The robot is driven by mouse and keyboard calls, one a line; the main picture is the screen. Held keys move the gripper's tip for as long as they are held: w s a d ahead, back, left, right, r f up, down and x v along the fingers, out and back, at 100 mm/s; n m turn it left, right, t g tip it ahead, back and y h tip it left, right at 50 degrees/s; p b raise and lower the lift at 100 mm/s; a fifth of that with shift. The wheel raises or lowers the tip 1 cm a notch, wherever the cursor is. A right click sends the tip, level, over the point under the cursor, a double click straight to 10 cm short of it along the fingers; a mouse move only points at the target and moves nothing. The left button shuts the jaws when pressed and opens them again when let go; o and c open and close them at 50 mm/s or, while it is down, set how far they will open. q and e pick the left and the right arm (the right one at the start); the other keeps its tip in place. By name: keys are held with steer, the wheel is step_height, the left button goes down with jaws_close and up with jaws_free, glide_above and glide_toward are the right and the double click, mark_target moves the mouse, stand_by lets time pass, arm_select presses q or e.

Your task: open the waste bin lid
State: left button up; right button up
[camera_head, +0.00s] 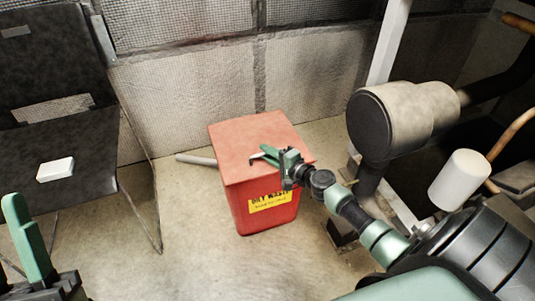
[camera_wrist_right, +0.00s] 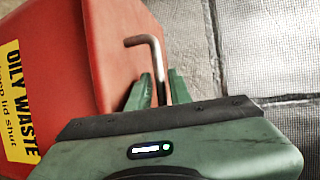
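The waste bin is a red box (camera_head: 270,213) with a yellow "OILY WASTE" label, standing on the floor. Its red lid (camera_head: 242,135) lies flat and closed on top. A bent metal rod handle (camera_wrist_right: 148,40) shows in the right wrist view beside the red surface. My right gripper (camera_head: 262,155) is over the front right part of the lid. In the right wrist view its green fingers (camera_wrist_right: 160,85) stand close on both sides of the rod, with little gap. My left gripper (camera_head: 25,235) is at the lower left, away from the bin; only one finger shows clearly.
A dark chair-like frame (camera_head: 70,150) with a white block (camera_head: 55,169) on it stands at the left. A cylindrical machine part (camera_head: 400,120) and a white cylinder (camera_head: 460,177) are on the right. A panelled wall (camera_head: 190,95) is behind the bin.

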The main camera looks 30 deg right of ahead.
jaws_close()
stand_by(1.4)
